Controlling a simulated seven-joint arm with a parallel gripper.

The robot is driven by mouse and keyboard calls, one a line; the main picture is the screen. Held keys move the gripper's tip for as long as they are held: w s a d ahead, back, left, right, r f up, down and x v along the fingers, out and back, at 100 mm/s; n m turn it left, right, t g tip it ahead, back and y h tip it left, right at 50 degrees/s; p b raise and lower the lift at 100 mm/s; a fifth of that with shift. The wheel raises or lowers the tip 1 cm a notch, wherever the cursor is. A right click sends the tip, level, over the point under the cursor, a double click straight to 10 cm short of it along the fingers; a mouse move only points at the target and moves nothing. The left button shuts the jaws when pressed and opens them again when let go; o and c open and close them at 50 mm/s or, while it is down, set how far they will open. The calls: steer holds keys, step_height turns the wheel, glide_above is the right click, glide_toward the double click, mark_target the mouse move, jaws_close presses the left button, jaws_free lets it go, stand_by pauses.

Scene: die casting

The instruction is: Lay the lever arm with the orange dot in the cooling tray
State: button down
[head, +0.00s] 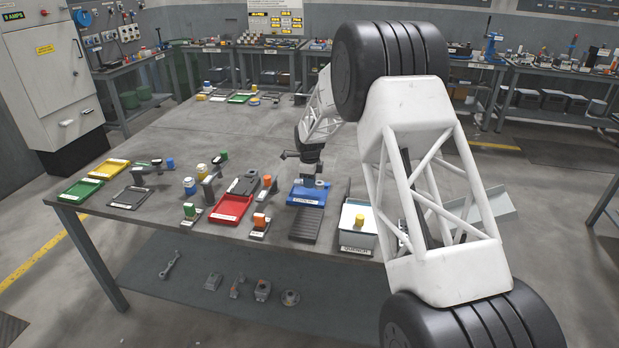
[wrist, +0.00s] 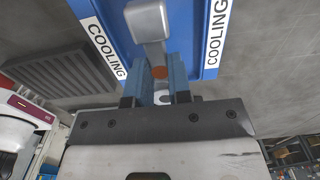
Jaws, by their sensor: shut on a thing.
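The blue cooling tray (head: 300,200) stands near the table's front edge; its blue rim and COOLING labels fill the top of the wrist view (wrist: 208,72). My gripper (head: 309,176) is right above it, pointing down. In the wrist view my gripper (wrist: 161,75) is shut on the grey lever arm (wrist: 148,22), whose orange dot (wrist: 160,72) shows between the two blue fingers. The lever arm's block-like end reaches out over the tray floor. I cannot tell whether it touches the tray.
A dark ribbed plate (head: 307,225) lies in front of the tray. The white quench bin (head: 356,242) stands to the right, a red tray (head: 231,209) to the left. Small orange-marked stands (head: 259,222) are close by. The table behind is mostly clear.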

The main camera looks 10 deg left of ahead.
steer(key=shift+f, duration=0.9)
steer(key=shift+f, duration=0.85)
stand_by(1.2)
steer(key=c, duration=0.6)
jaws_free()
steer(key=shift+c, duration=0.2)
steer(key=shift+r, duration=0.1)
steer(key=shift+r, duration=3.9)
